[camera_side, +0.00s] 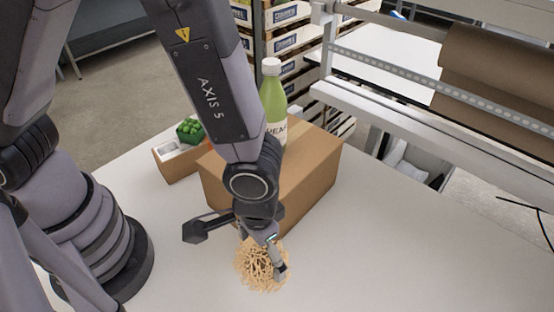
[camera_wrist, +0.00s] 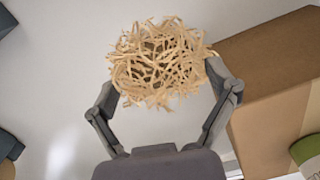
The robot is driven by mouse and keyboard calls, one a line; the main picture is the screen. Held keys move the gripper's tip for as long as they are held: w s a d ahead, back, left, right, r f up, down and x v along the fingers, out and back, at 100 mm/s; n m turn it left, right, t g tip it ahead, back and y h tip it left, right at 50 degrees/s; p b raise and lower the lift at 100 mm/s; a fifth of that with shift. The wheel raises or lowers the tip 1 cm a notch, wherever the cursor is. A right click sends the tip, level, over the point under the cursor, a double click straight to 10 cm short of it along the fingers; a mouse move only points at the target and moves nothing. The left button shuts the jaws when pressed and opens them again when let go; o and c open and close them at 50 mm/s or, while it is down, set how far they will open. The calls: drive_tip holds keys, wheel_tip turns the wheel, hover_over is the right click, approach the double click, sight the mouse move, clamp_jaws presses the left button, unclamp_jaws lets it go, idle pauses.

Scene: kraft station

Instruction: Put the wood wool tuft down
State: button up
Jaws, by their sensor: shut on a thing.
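The wood wool tuft (camera_side: 258,270) is a pale, tangled ball of wood strands in front of the cardboard box in the side view. It also shows at the top middle of the wrist view (camera_wrist: 158,60). My gripper (camera_side: 268,260) points down at the tuft. In the wrist view its two fingers (camera_wrist: 160,90) reach to either side of the tuft and are shut on it. The tuft is at or close to the white table top; I cannot tell whether it touches the surface.
A cardboard box (camera_side: 308,188) stands right behind my gripper, close to the right finger in the wrist view. A green bottle (camera_side: 272,95) rises at the box. A smaller box (camera_side: 178,165) with a green item (camera_side: 190,130) is farther left. The white table (camera_side: 400,250) is clear to the right.

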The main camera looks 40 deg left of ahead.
drive_tip(key=w+d, duration=0.4)
drive_tip(key=w, duration=0.6)
wheel_tip(320, 180, up, 7)
drive_tip(key=n, duration=0.2)
hover_over(358, 195)
drive_tip(key=shift+f, duration=0.2)
wheel_tip(358, 195, down, 17)
drive_tip(key=shift+w+f, duration=0.1)
drive_tip(key=shift+c, duration=0.3)
drive_tip(key=shift+f, duration=0.25)
drive_tip(key=shift+c, duration=1.4)
drive_tip(key=o, duration=0.9)
drive_tip(key=shift+c, duration=0.2)
drive_tip(key=shift+o, duration=0.4)
